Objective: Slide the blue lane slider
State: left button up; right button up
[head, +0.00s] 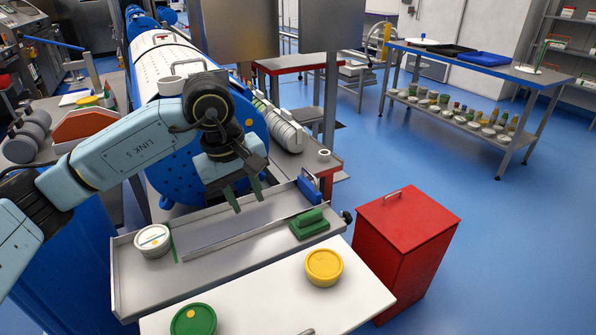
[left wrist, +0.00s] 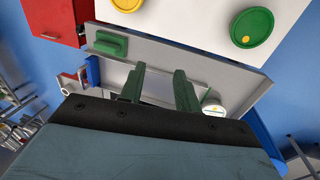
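The blue lane slider (head: 308,189) is a small blue block at the far right end of the grey metal tray (head: 128,285). It also shows in the left wrist view (left wrist: 93,70), left of the fingers. My left gripper (head: 246,199) hangs above the tray, left of the blue slider and apart from it. Its two green fingers are spread with nothing between them, as the left wrist view (left wrist: 161,90) also shows. A green block with a handle (head: 310,224) sits nearer on the tray's right side. My right gripper is in neither view.
A white lidded tub (head: 152,241) stands at the tray's left end beside a thin green bar (head: 173,243). A yellow-lidded tub (head: 324,267) and a green-lidded tub (head: 194,321) are on the white surface (head: 255,309) in front. A red bin (head: 405,235) stands right.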

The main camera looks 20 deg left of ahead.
aim_at(311, 191)
jog(key=i, duration=1)
